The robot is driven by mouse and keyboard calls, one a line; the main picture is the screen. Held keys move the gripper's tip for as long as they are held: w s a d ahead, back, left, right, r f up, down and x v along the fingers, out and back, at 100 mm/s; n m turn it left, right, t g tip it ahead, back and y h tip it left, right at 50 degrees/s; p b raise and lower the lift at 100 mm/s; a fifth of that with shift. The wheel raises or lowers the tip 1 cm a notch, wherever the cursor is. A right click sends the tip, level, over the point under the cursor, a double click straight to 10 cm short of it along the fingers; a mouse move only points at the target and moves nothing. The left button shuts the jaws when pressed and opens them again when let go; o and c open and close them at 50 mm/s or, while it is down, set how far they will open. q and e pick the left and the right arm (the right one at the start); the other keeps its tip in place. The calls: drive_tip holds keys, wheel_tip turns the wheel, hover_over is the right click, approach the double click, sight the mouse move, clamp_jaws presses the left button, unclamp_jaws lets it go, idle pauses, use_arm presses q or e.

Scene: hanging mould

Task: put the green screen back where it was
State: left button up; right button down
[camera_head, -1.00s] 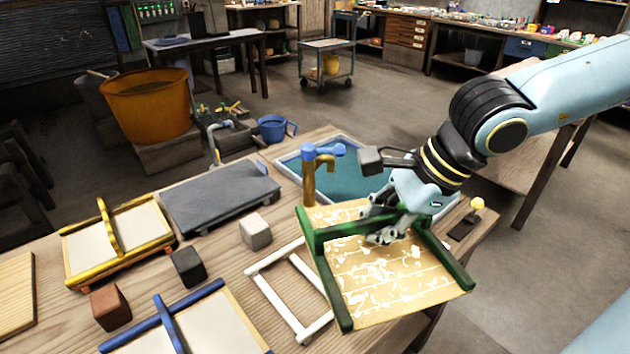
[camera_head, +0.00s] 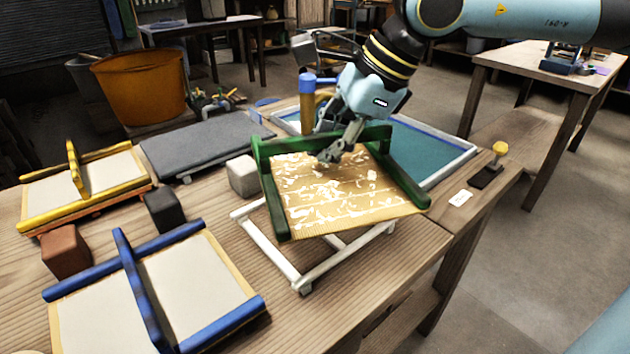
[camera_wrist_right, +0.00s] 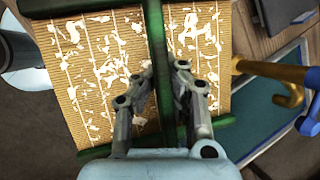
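The green screen (camera_head: 335,190) is a tan mesh flecked with white bits, with green side bars and a green crossbar. It is over the white frame stand (camera_head: 277,262) on the table; I cannot tell whether it touches it. My right gripper (camera_head: 343,150) is shut on the crossbar. In the right wrist view its fingers (camera_wrist_right: 170,85) lie on both sides of the green bar, and the flecked mesh (camera_wrist_right: 95,70) shows beyond. My left gripper is not in view.
A blue-barred screen (camera_head: 185,285) and a yellow-barred screen (camera_head: 95,185) lie to the left. White (camera_head: 242,176), dark (camera_head: 165,211) and brown (camera_head: 66,251) blocks stand near. A blue-water basin (camera_head: 430,155) with a brass tap (camera_head: 307,110) is behind. A yellow-knobbed thing (camera_head: 490,168) is right.

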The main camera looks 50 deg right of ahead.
sight(324, 167)
drive_tip(key=shift+w+f, duration=0.5)
drive_tip(key=shift+w, duration=0.15)
drive_tip(key=shift+w+a+f+b, duration=0.15)
drive_tip(key=shift+w+f+b, duration=0.1)
drive_tip(key=shift+w+b, duration=0.25)
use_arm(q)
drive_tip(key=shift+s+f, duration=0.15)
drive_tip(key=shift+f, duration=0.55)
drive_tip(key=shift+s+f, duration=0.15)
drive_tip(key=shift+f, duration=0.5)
use_arm(e)
drive_tip(key=shift+f, duration=1.9)
use_arm(q)
drive_tip(key=shift+b, duration=0.3)
use_arm(e)
drive_tip(key=shift+f+b, duration=0.65)
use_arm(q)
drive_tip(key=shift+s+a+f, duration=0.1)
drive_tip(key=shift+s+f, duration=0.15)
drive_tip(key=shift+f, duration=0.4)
use_arm(e)
drive_tip(key=c, duration=1.5)
unclamp_jaws()
